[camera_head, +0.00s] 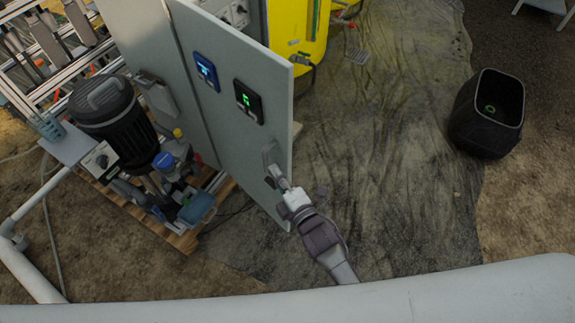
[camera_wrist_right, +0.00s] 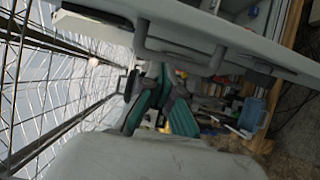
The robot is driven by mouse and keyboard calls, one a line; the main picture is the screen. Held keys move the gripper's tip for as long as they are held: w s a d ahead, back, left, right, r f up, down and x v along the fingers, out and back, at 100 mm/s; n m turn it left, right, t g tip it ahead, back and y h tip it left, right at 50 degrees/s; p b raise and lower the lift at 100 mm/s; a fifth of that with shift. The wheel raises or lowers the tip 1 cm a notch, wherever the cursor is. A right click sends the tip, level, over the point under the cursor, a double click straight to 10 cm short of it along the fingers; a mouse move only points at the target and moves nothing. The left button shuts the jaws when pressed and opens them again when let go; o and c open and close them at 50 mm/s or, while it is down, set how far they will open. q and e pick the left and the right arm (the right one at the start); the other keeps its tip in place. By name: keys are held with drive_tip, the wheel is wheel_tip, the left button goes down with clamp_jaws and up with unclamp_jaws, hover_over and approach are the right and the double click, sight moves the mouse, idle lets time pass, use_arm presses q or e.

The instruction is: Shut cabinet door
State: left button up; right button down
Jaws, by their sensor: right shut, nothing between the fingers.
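The grey cabinet door (camera_head: 228,130) stands open at an angle, with two small lit displays on its front. Its handle (camera_head: 270,158) is near the door's free edge. In the right wrist view the door (camera_wrist_right: 270,50) crosses the top, with the bar handle (camera_wrist_right: 180,58) on it. My right gripper (camera_head: 276,176) is at the handle in the head view. In the wrist view its teal fingers (camera_wrist_right: 160,88) are shut and empty, close to the handle; I cannot tell whether they touch it. My left gripper is not in view.
A black pump motor (camera_head: 108,105) and pipework sit on a wooden pallet left of the door. A yellow tank (camera_head: 297,30) stands behind it. A black bin (camera_head: 487,112) is far right. The dark ground sheet (camera_head: 395,130) between is mostly clear.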

sight(288, 167)
drive_tip(key=shift+w+d+f, duration=0.1)
drive_tip(key=shift+w+d, duration=0.4)
drive_tip(key=shift+d, duration=0.3)
drive_tip(key=shift+w+d, duration=0.45)
drive_tip(key=shift+d, duration=0.3)
drive_tip(key=shift+d, duration=0.1)
